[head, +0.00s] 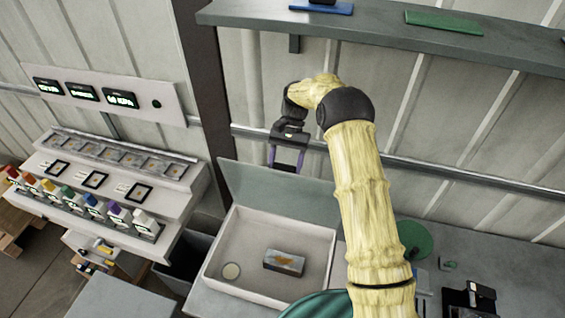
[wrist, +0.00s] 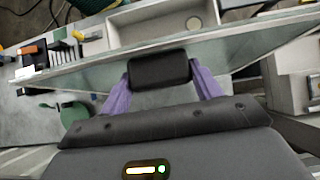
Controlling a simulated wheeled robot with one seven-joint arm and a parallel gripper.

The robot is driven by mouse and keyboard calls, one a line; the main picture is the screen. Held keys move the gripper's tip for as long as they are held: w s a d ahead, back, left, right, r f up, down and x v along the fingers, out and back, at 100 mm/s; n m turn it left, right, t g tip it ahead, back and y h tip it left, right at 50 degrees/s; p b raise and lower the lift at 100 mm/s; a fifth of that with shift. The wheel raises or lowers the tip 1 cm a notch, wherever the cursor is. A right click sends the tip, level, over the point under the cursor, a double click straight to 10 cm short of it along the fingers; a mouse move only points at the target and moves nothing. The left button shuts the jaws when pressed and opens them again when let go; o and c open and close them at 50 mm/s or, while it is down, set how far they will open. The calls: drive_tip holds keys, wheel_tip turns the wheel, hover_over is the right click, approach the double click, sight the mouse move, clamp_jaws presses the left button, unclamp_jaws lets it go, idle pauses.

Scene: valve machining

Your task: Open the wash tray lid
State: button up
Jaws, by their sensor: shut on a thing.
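The wash tray (head: 213,268) is a pale box on the bench, seen from above in the head view. Its grey-green lid (head: 275,190) stands raised along the tray's back edge, so the inside shows. My gripper (head: 286,165) is at the lid's upper edge. In the wrist view, the purple fingers of my gripper (wrist: 160,85) are on either side of a dark handle (wrist: 158,70) on the lid (wrist: 230,58), shut on it.
A shelf (head: 390,32) with a blue and a green flat item runs above. A rail (head: 440,171) crosses the wall behind my arm. A rack with several coloured bottles (head: 90,208) stands left. A green round thing (head: 414,238) is on the bench at right.

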drive_tip(key=shift+w+d+f, duration=0.2)
drive_tip(key=shift+d+f, duration=0.1)
drive_tip(key=shift+f, duration=0.25)
drive_tip(key=o, duration=1.3)
drive_tip(key=shift+f, duration=0.1)
drive_tip(key=shift+o, duration=0.4)
drive_tip(key=shift+w+a, duration=0.1)
drive_tip(key=shift+w, duration=0.2)
drive_tip(key=shift+s+a+r, duration=0.1)
drive_tip(key=shift+s+r, duration=0.05)
drive_tip(key=shift+r, duration=0.1)
drive_tip(key=b+v, duration=0.3)
drive_tip(key=v, duration=0.4)
drive_tip(key=shift+w, duration=0.35)
